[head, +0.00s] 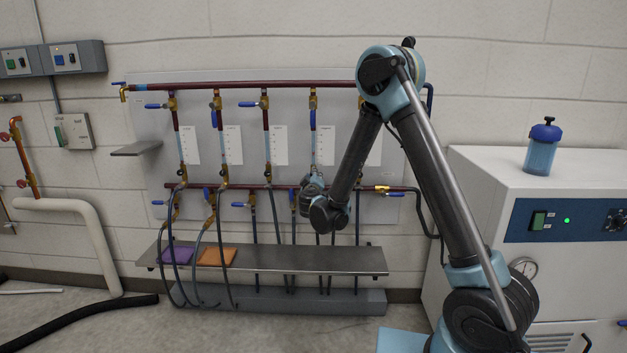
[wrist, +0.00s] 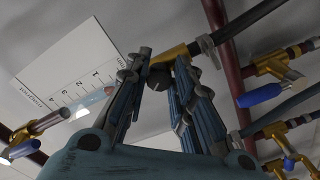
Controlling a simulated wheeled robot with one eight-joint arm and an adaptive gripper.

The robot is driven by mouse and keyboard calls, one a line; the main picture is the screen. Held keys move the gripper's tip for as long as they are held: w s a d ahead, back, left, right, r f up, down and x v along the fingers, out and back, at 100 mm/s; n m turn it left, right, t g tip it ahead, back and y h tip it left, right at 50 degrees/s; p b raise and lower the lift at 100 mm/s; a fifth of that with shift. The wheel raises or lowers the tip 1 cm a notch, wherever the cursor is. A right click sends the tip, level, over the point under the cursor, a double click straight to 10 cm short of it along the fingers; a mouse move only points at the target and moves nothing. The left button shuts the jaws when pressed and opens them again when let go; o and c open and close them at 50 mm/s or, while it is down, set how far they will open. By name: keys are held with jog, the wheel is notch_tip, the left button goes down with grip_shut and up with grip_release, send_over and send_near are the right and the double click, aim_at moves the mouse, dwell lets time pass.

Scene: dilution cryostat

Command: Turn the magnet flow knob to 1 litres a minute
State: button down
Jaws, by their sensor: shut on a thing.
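My gripper (head: 308,184) is at the fourth flow column from the left on the wall panel. In the wrist view my gripper (wrist: 163,62) has its two fingers closed around a dark knob (wrist: 160,79) beside a brass valve body (wrist: 174,54). The white scale card (wrist: 70,66) beside it has numbered marks and a small label that seems to read magnet. A clear tube with a pinkish part (wrist: 92,101) lies along the card; the float level cannot be read. In the head view the gripper and forearm hide the knob.
A dark red upper pipe (head: 240,85) and a lower pipe with blue-handled valves run across the panel. A steel shelf (head: 300,260) below holds a purple pad (head: 177,255) and an orange pad (head: 217,256). A white cabinet (head: 480,180) stands at right.

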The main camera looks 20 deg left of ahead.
jog(key=c, duration=1.4)
grip_release()
jog(key=shift+o, duration=0.2)
jog(key=v, duration=1.2)
